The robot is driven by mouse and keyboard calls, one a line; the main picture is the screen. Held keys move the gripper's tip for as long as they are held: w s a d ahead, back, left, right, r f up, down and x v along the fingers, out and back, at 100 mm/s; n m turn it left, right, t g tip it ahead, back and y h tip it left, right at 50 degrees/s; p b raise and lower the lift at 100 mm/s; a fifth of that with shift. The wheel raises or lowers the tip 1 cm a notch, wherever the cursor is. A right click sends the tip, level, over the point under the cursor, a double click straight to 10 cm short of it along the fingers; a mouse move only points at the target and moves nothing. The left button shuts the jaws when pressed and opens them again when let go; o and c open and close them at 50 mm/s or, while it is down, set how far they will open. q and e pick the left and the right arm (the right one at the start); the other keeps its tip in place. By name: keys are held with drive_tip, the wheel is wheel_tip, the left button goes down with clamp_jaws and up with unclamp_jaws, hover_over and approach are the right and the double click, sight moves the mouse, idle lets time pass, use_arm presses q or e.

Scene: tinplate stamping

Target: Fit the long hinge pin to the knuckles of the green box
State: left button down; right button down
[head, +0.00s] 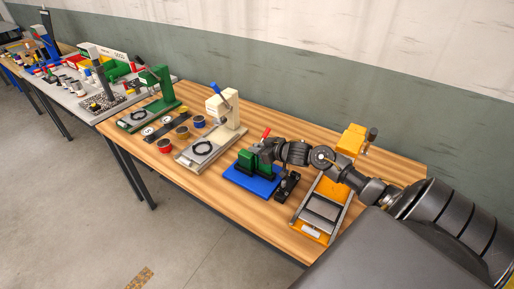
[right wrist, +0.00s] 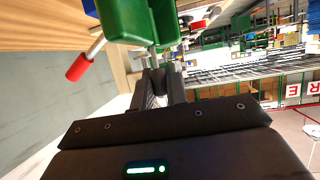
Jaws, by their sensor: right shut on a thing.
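The green box (head: 246,161) stands on a blue base on the wooden bench. In the right wrist view the green box (right wrist: 128,18) fills the top middle, just beyond my fingertips. My right gripper (head: 265,149) is beside the box, and in the right wrist view its fingers (right wrist: 161,76) are shut on a thin grey rod, which looks like the hinge pin (right wrist: 154,56). The rod points toward the box's edge. I cannot tell whether it is inside the knuckles. Most of it is hidden by the fingers. My left gripper is not in view.
The blue base (head: 245,182) carries the box, with a red-handled lever (right wrist: 83,61) beside it. A black fixture (head: 287,186) and an orange press (head: 313,228) stand to the right. A cream press (head: 222,110) stands left; bare bench lies in front.

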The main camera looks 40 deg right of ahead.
drive_tip(key=c, duration=1.3)
unclamp_jaws()
drive_tip(key=shift+s, duration=0.1)
drive_tip(key=shift+b+v, duration=0.95)
drive_tip(key=shift+v, duration=4.45)
drive_tip(key=shift+r, duration=0.1)
